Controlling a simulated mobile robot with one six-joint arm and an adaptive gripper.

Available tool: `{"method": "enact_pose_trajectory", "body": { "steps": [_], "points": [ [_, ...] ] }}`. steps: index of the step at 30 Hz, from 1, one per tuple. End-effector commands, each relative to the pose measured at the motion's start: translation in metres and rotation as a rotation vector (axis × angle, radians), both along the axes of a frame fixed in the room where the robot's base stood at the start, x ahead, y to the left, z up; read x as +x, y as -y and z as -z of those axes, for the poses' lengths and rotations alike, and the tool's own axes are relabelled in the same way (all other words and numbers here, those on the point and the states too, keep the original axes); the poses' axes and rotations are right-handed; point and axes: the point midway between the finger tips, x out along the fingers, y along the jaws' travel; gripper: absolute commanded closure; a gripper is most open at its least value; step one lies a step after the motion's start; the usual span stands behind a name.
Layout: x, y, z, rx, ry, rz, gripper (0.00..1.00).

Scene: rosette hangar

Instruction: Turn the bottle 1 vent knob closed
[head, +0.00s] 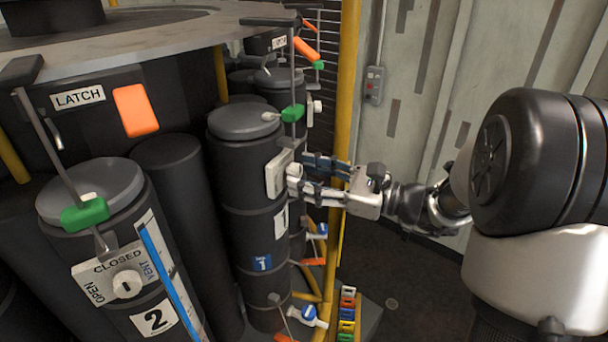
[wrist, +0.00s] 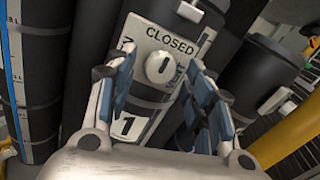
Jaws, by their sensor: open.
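Bottle 1 (head: 245,190) is a black cylinder in the middle of the head view. Its white vent plate (head: 273,178) faces right, with the pale knob (head: 294,171) on it. In the wrist view the knob (wrist: 160,67) is round with a dark slot mark, below the word CLOSED on the plate (wrist: 144,35). VENT shows at its right; the left label is mostly hidden by a finger. My gripper (head: 311,174) is open, its blue-grey fingers on both sides of the knob in the wrist view (wrist: 163,72). I cannot tell whether they touch it.
Bottle 2 (head: 125,240) stands at left with a similar knob (head: 127,284). An orange latch tab (head: 136,110) is on the black housing. A yellow post (head: 347,110) rises just behind my gripper. Green-handled rods (head: 292,113) hang near bottle 1. Coloured blocks (head: 347,312) lie low down.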

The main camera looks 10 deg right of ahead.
Motion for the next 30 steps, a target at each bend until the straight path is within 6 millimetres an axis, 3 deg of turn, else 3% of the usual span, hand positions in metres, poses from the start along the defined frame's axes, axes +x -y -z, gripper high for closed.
{"method": "enact_pose_trajectory", "body": {
  "steps": [9, 15, 30],
  "points": [
    [-0.041, 0.053, 0.000, -0.001, 0.000, 0.006, 0.52],
    [-0.061, 0.076, 0.000, 0.000, 0.000, 0.002, 0.52],
    [-0.069, 0.084, 0.000, 0.000, -0.002, -0.001, 0.52]
  ]
}}
